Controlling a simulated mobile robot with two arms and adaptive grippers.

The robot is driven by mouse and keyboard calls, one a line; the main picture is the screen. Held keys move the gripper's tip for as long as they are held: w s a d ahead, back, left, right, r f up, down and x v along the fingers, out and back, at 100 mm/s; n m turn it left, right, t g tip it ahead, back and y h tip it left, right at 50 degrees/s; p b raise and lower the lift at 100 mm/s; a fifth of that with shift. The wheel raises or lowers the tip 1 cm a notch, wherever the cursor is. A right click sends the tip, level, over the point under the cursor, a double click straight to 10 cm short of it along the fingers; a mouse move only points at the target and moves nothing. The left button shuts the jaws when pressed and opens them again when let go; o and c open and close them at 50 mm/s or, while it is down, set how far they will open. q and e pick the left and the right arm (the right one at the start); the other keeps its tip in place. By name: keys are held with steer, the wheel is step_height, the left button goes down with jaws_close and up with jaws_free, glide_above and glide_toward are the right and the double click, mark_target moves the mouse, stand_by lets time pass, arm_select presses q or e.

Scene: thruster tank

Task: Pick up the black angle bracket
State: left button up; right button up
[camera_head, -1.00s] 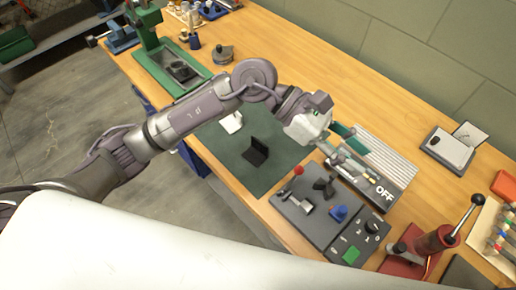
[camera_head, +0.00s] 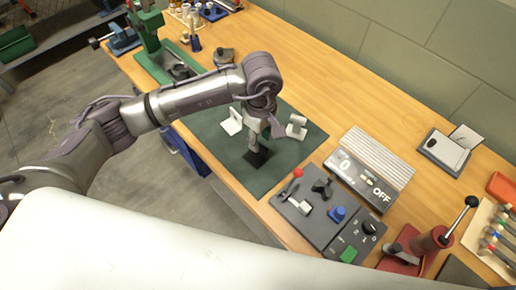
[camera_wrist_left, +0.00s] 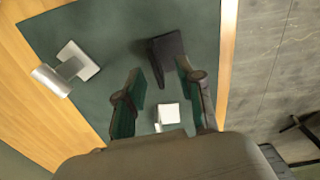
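The black angle bracket (camera_head: 256,158) stands on the dark green mat (camera_head: 290,156), partly hidden by my left gripper in the head view. In the left wrist view the bracket (camera_wrist_left: 165,54) lies just past the fingertips, with an upright plate and a flat plate. My left gripper (camera_head: 257,140) points down above it. In the left wrist view its two green-padded fingers (camera_wrist_left: 161,78) are apart with nothing held between them. Whether either finger touches the bracket I cannot tell. My right gripper is not in view.
A white angle bracket (camera_head: 232,122) and a pale part with a cylinder (camera_head: 297,127) sit on the mat on either side. A grey control panel (camera_head: 325,215) with levers and a ribbed OFF unit (camera_head: 370,168) stand to the right. The table's front edge is close.

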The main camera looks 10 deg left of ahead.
mark_target(260, 144)
arm_select(q)
steer(key=f+p, duration=0.1)
steer(key=f, duration=0.1)
steer(key=w+f+p, duration=0.1)
steer(key=f, duration=0.1)
steer(key=shift+a+f, duration=0.15)
steer(key=shift+f, duration=0.65)
jaws_close()
